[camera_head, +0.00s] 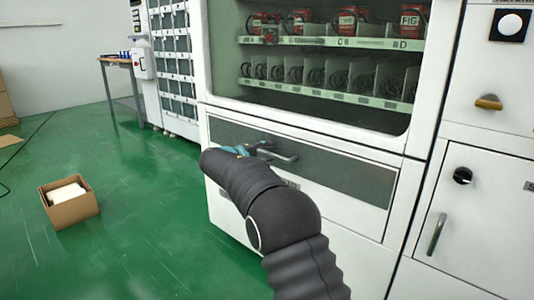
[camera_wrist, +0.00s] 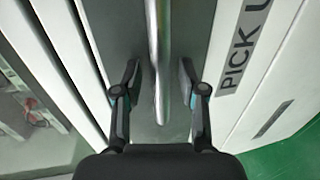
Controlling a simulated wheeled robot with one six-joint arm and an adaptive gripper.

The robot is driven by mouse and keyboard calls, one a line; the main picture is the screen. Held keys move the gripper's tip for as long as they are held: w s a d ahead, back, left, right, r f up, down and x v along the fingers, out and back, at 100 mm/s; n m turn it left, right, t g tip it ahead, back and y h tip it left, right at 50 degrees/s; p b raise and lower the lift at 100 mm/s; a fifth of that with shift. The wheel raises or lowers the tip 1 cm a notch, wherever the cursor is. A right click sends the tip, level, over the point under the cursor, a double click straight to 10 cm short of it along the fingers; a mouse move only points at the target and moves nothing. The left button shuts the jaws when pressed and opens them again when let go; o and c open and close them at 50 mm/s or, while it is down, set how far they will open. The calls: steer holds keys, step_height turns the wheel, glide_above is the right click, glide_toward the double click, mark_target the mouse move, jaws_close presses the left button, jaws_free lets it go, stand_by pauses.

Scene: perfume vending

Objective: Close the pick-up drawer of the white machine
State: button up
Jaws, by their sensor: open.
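The white machine (camera_head: 226,189) stands in the middle of the head view. Its pick-up drawer has a dark grey upper front (camera_head: 335,171) and a bar handle (camera_head: 283,156). I cannot tell how far the drawer stands out. My gripper (camera_head: 258,148) is at the handle, mostly hidden behind my dark wrist. In the wrist view, my gripper (camera_wrist: 159,78) is open, one finger on each side of the metal handle (camera_wrist: 158,45). Gaps show between bar and fingers. The PICK U... label (camera_wrist: 245,55) shows at the right; my arm covers most of it in the head view.
Right of the drawer is a white cabinet door (camera_head: 478,215) with a knob and handle. A glass window with stocked shelves (camera_head: 330,85) is above. An open cardboard box (camera_head: 73,211) sits on the green floor at left. A small table (camera_head: 120,62) stands behind. The left floor is mostly clear.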

steer(key=v, duration=1.1)
steer(key=shift+s+a, duration=0.2)
steer(key=shift+s, duration=0.1)
step_height(320, 180, down, 10)
steer(key=s+n+g+y, duration=0.1)
steer(key=s+g+y, duration=0.1)
steer(key=s, duration=0.1)
steer(key=s+d+f+g+y+p, duration=0.1)
steer(key=s+d+f+g+y, duration=0.2)
steer(key=s+d, duration=0.45)
steer(key=s+d+r+m+y+p, duration=0.1)
steer(key=s+d+r, duration=0.4)
steer(key=s, duration=0.6)
steer(key=s+d+r+m+g+y+p, duration=0.1)
steer(key=s+d+r+m+p, duration=0.3)
steer(key=s+d, duration=0.5)
steer(key=s+d+r+m+y+p, duration=0.2)
steer(key=s+d+r+m, duration=0.3)
steer(key=s, duration=0.9)
steer(key=shift+s+d+r+m+g+y+p, duration=0.2)
steer(key=shift+d+r+m+g+y+p, duration=0.1)
steer(key=shift+d+m+p, duration=0.5)
